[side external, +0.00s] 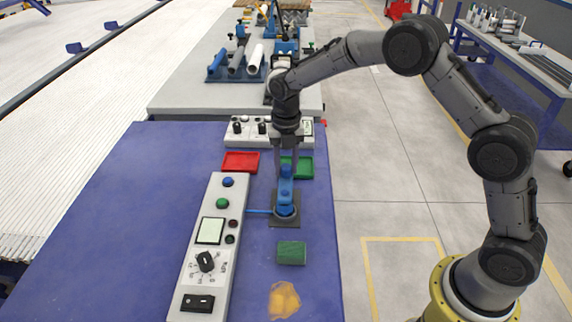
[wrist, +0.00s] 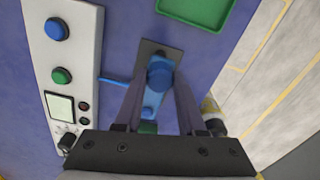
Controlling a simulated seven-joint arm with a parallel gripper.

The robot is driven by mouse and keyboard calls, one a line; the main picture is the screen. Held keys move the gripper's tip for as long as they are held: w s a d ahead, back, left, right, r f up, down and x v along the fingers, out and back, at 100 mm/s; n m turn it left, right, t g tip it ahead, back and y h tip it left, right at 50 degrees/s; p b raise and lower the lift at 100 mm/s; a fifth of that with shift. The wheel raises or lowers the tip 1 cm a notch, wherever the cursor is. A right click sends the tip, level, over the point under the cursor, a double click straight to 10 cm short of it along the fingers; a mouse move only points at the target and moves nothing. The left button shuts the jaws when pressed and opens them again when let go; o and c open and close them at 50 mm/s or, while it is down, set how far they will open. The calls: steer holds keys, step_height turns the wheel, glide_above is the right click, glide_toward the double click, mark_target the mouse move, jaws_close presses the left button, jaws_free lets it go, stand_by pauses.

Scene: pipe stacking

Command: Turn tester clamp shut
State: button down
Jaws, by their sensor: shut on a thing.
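The blue tester clamp (side external: 285,200) stands on a dark plate (side external: 272,221) near the right edge of the blue table. It has a round lower part and a raised knob on top. My gripper (side external: 287,173) points down from above, its two fingers on either side of the knob and shut on it. In the wrist view, the clamp (wrist: 154,97) lies between the fingers of my gripper (wrist: 159,82). The fingers hide part of the clamp. A thin blue rod (side external: 258,212) reaches left from it toward the tester panel (side external: 212,262).
A red tray (side external: 240,162) and a green tray (side external: 304,168) lie behind the clamp. A control box (side external: 236,143) and a pipe rack (side external: 236,73) stand farther back. The table's left side is clear.

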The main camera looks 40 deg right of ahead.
steer(key=c, duration=0.5)
jaws_free()
steer(key=shift+r, duration=0.15)
step_height(320, 180, up, 14)
steer(key=shift+f, duration=0.2)
steer(key=shift+r, duration=0.1)
